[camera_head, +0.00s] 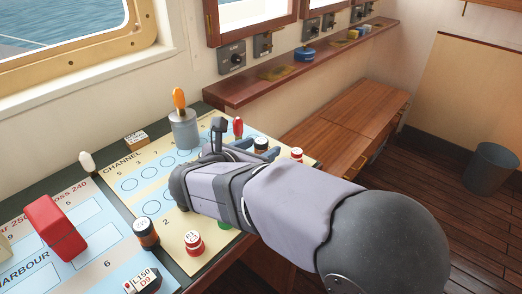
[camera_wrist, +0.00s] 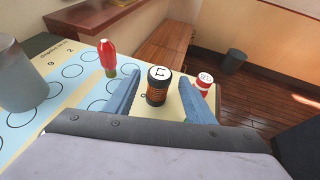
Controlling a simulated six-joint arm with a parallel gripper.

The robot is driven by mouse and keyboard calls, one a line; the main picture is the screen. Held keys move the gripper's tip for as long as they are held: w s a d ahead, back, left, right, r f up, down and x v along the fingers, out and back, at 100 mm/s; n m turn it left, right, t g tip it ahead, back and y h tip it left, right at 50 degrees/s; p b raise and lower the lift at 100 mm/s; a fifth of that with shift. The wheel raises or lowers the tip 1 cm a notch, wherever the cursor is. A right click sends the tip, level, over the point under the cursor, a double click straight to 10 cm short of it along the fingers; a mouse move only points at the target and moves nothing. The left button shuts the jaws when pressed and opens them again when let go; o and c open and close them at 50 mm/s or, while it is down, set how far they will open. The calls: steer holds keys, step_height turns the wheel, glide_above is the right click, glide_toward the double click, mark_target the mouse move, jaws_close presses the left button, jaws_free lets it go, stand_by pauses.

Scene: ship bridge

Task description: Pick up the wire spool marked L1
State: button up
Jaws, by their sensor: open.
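A dark wire spool (camera_wrist: 157,88) with coppery-brown winding and a white top stands upright in the wrist view. The mark on its top looks turned and I cannot read it fully. It stands between the two blue fingers of my open gripper (camera_wrist: 161,82), with gaps visible on both sides. In the head view, the dark spool (camera_head: 261,144) shows beside my gripper (camera_head: 257,149), partly hidden by it. A second dark spool (camera_head: 146,233) with a white top stands at the front of the panel; its mark is too small to read.
Red-and-white spools stand at the panel's right edge (camera_wrist: 204,82) and front (camera_head: 194,243). A red-topped peg (camera_wrist: 107,58) stands left of my fingers. A grey cylinder (camera_head: 184,130) with an orange-topped piece is behind. A red block (camera_head: 55,228) lies left. Wooden bench (camera_head: 345,125) beyond.

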steer(key=shift+x, duration=2.75)
steer(key=shift+w+a, duration=0.1)
steer(key=c, duration=1.1)
